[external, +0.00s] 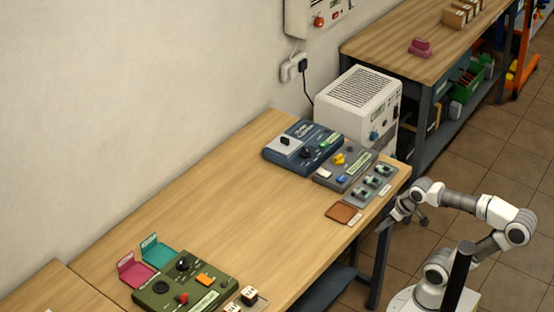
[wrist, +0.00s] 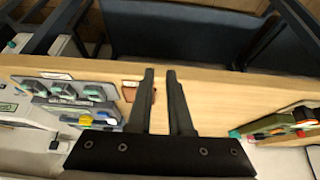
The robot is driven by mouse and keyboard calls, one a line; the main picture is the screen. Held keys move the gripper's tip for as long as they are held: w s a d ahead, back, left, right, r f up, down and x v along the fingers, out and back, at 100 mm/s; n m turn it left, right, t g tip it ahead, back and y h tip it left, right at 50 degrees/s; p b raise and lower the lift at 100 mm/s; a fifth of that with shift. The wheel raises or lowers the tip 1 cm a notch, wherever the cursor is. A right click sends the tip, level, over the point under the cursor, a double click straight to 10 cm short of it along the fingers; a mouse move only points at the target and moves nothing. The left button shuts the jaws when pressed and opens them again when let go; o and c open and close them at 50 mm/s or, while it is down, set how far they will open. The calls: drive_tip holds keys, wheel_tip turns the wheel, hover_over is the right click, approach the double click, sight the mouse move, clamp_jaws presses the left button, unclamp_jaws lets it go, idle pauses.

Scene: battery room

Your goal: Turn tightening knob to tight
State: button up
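No knob label is readable, so I cannot tell which one is the tightening knob. A yellow knob (external: 338,158) sits on a grey device (external: 328,181) at the far right of the table; a yellow part (wrist: 84,113) also shows in the wrist view. A blue device (external: 283,156) beside it carries a black knob (external: 306,152). An olive device (external: 209,293) at the near end has a black knob (external: 182,263) and a red knob (external: 182,298). My gripper (external: 386,223) is by the table's front edge, apart from the devices. In the wrist view its fingers (wrist: 160,72) are apart with nothing between them.
A panel with several green-topped switches (external: 370,182) and a brown pad (external: 343,213) lie near my gripper. A white power unit (external: 361,98) stands behind. Pink (external: 137,270) and teal (external: 157,251) holders stand by the olive device. The table middle (external: 240,205) is clear.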

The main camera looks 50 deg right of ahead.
drive_tip(key=o, duration=0.9)
drive_tip(key=w+r+p, duration=0.2)
drive_tip(key=r, duration=0.1)
drive_tip(key=w+d+r+p, duration=0.1)
drive_tip(key=w+r+p, duration=0.1)
drive_tip(key=r+p, duration=0.1)
drive_tip(key=w+d+r+p, duration=0.1)
drive_tip(key=w+r+p, duration=0.1)
drive_tip(key=p, duration=0.1)
drive_tip(key=shift+w+d+r, duration=0.2)
drive_tip(key=shift+w+r, duration=0.2)
wheel_tip(320, 180, up, 8)
drive_tip(key=f+g+p, duration=0.1)
drive_tip(key=p, duration=2.1)
hover_over(339, 156)
drive_tip(key=s, duration=0.7)
drive_tip(key=x, duration=1.6)
drive_tip(key=shift+d+f+b, duration=0.15)
drive_tip(key=shift+f+b, duration=0.2)
drive_tip(key=shift+b, duration=0.05)
clamp_jaws()
